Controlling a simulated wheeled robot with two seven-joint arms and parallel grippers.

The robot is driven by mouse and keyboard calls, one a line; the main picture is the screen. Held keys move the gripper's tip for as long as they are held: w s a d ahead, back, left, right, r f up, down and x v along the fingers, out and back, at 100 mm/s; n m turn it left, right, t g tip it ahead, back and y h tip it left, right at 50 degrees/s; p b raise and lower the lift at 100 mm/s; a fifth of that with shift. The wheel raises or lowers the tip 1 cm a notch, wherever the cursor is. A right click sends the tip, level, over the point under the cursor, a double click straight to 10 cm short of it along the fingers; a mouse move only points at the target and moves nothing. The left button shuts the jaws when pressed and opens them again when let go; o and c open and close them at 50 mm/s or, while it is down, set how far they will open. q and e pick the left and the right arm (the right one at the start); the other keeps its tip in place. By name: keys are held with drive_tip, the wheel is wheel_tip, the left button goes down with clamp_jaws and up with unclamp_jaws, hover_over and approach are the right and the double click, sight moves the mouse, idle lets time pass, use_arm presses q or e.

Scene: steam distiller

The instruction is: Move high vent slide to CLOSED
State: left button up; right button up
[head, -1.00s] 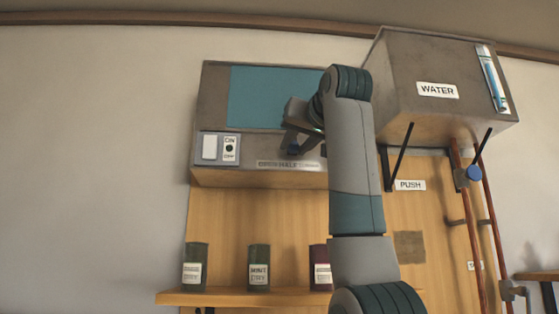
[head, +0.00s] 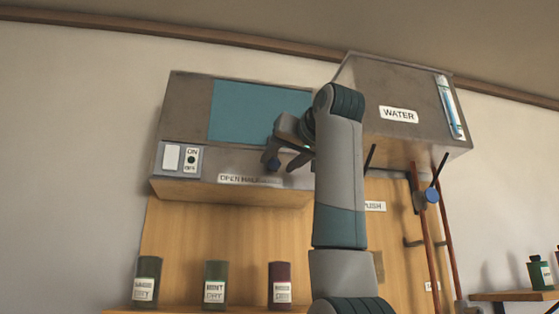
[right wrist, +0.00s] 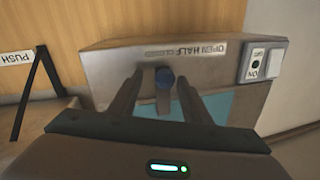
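The vent slide's blue knob (head: 274,165) is on the front of the grey metal box (head: 187,110), above the label strip (head: 240,179) reading OPEN, HALF and, in the right wrist view, CLOSED. In that view the knob (right wrist: 165,77) stands nearer the CLOSED end than the OPEN end; its exact position against the mark is unclear. My right gripper (head: 285,160) is at the slide, its two fingers apart on either side of the knob. Contact with either finger cannot be told. My left gripper is not in view.
The water tank (head: 390,110) with its bracket is close on the right. An ON/OFF switch (head: 191,160) is on the box's left. Several jars, including a green one (head: 215,284), stand on the shelf below. Open wall lies to the left.

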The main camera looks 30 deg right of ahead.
drive_tip(key=shift+a+f, duration=0.1)
drive_tip(key=shift+a, duration=0.05)
drive_tip(key=shift+s+a+f+b, duration=0.1)
drive_tip(key=shift+s+b, duration=0.4)
drive_tip(key=shift+s, duration=0.05)
drive_tip(key=s+a+b, duration=0.1)
drive_tip(key=s+b, duration=0.6)
drive_tip(key=s, duration=0.9)
drive_tip(key=shift+s, duration=0.2)
drive_tip(key=shift+r, duration=0.2)
